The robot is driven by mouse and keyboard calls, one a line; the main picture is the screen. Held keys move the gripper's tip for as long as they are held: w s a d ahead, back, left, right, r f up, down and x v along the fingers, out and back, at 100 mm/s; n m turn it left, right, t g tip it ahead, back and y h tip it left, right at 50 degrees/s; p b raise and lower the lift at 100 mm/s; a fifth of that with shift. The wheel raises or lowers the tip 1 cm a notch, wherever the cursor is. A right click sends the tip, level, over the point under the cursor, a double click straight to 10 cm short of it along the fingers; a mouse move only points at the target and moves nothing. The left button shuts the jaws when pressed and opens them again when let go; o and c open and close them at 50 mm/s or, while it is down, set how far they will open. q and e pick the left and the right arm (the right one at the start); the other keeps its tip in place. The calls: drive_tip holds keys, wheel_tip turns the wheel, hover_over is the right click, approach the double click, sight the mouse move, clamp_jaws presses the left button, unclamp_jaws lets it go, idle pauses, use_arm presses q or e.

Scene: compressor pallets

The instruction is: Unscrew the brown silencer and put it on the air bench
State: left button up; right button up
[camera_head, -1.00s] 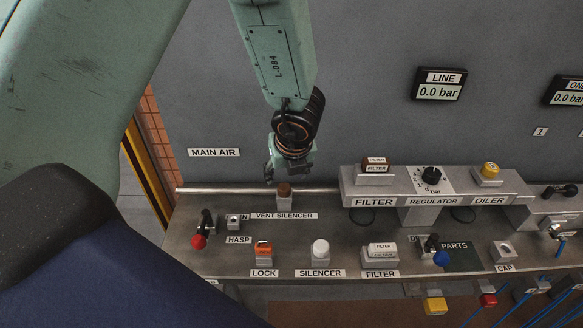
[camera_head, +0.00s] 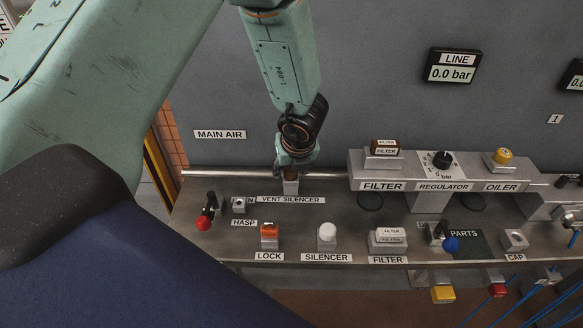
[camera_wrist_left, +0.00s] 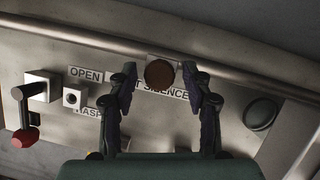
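The brown silencer (camera_head: 290,173) stands upright on its grey block behind the VENT SILENCER label, partly hidden by my left gripper (camera_head: 294,158). In the left wrist view the silencer (camera_wrist_left: 160,73) shows as a round brown top between the fingertips of my left gripper (camera_wrist_left: 160,72). The fingers are open, with a gap on both sides. I cannot tell how far down they reach around it. The air bench (camera_head: 305,214) is the grey metal top with labelled stations. My right gripper is not in view.
A red-handled lever (camera_head: 204,219), the HASP block (camera_head: 239,206), an orange lock (camera_head: 269,232) and a white silencer (camera_head: 327,233) stand on the bench. The filter and regulator housing (camera_head: 362,165) rises to the right. A pipe (camera_head: 225,174) runs along the back.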

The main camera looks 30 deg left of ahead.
use_arm(q)
clamp_jaws()
drive_tip(key=shift+n+g+y, duration=0.3)
drive_tip(key=shift+n+g, duration=0.4)
drive_tip(key=shift+n, duration=1.1)
drive_tip(key=shift+f+n, duration=0.1)
drive_tip(key=shift+n, duration=0.5)
drive_tip(key=shift+n+g, duration=0.7)
drive_tip(key=shift+n, duration=0.5)
drive_tip(key=shift+w+n+g, duration=0.15)
drive_tip(key=shift+n+g, duration=0.15)
drive_tip(key=shift+n, duration=0.7)
drive_tip(key=shift+n+g, duration=0.4)
drive_tip(key=shift+n, duration=0.5)
